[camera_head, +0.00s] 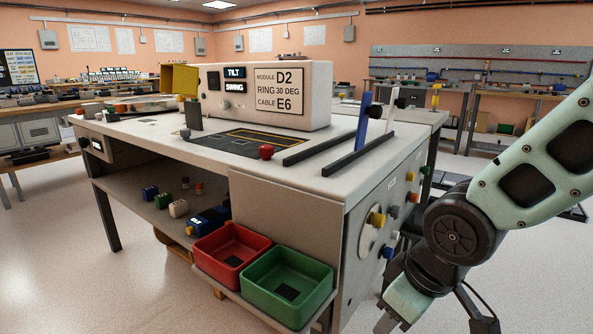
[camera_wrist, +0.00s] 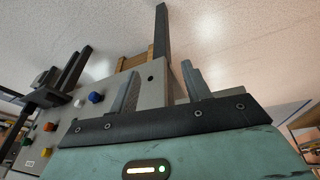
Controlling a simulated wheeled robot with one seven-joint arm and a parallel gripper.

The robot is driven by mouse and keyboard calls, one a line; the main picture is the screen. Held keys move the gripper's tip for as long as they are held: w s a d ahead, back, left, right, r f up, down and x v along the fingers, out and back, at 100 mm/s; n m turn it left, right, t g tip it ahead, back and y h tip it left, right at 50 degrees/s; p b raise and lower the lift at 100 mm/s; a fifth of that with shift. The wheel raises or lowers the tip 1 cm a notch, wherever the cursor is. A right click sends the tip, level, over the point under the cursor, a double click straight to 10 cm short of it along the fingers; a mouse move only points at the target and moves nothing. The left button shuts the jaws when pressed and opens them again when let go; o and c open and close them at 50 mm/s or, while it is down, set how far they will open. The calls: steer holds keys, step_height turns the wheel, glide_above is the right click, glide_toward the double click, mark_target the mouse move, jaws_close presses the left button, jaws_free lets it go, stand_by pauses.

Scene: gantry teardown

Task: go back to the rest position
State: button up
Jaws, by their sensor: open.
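My gripper (camera_head: 390,318) hangs low at the bottom right of the head view, beside the bench's right end panel, with its tips near the bottom edge. In the wrist view my gripper (camera_wrist: 162,84) shows two grey fingers set apart with nothing between them. The grey-white workbench (camera_head: 330,187) stands to the left of my arm. Its end panel carries coloured knobs and plugs, and it also shows in the wrist view (camera_wrist: 125,78). I cannot tell how close the fingers are to the panel.
A red bin (camera_head: 262,243) and a green bin (camera_head: 262,297) sit at the bench's lower front. Speckled floor (camera_head: 60,250) is clear at left.

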steer(key=s+a+r+g+h+p, duration=0.1)
steer(key=s+r+g, duration=0.2)
steer(key=s, duration=1.1)
step_height(320, 180, up, 35)
steer(key=p, duration=3.4)
steer(key=shift+f+m+p, duration=0.2)
steer(key=shift+m+p, duration=0.1)
steer(key=shift+p, duration=0.05)
steer(key=shift+w+d, duration=0.1)
steer(key=shift+w, duration=0.05)
